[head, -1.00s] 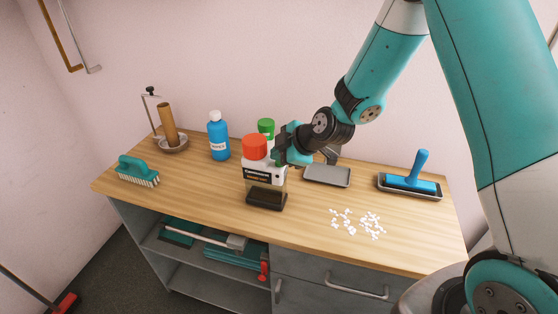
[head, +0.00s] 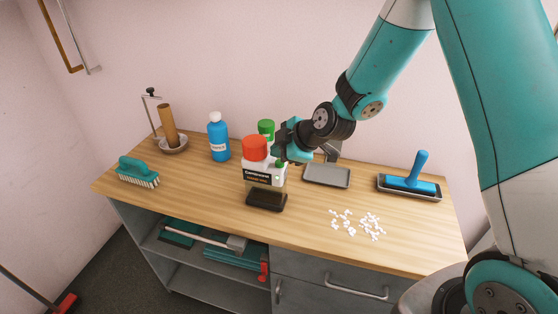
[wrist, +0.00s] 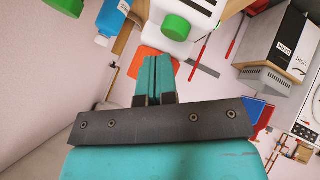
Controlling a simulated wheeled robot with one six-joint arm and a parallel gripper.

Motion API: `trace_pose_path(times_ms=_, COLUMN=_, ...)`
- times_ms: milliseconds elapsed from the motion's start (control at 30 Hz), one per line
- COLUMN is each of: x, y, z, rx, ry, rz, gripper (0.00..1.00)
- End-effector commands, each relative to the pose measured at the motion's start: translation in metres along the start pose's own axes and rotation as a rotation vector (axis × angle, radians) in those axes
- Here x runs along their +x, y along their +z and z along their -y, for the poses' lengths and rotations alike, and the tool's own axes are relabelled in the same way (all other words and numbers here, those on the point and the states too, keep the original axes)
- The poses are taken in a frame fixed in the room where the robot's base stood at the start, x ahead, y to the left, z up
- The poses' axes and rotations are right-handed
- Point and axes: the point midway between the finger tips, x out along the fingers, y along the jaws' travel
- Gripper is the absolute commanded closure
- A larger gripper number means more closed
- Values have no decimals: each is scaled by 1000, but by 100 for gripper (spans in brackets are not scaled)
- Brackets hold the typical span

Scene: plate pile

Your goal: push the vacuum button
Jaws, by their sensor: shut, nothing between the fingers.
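A white-bodied unit (head: 252,166), which I take to be the vacuum, stands near the table's middle with a dark block (head: 266,199) at its front. A red cap (head: 255,147) shows above it; I cannot tell whether cap and unit are one thing. A small green spot (head: 281,164) shows on its right side. In the wrist view a round green button (wrist: 176,27) sits on a white body. My gripper (head: 281,154) is close at the unit's upper right. Its teal fingers (wrist: 155,62) are shut and empty, pointing near the green button; contact cannot be told.
A blue bottle (head: 219,143) and a green-capped bottle (head: 266,128) stand behind. A grey tray (head: 327,176) lies right of the unit. White bits (head: 358,223) are scattered at the front right. A blue-handled tool (head: 414,170) and a teal brush (head: 137,171) lie at the ends.

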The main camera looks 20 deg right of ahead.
Motion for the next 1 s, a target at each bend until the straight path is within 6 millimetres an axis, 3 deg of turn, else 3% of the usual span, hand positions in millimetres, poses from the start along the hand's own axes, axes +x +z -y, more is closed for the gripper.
trace_pose_path(times_ms=500, x=-38, y=-28, z=-28, rx=-1, ry=2, rz=0, gripper=100)
trace_pose_path(times_ms=1000, x=-40, y=-29, z=-29, rx=0, ry=0, rz=0, gripper=100)
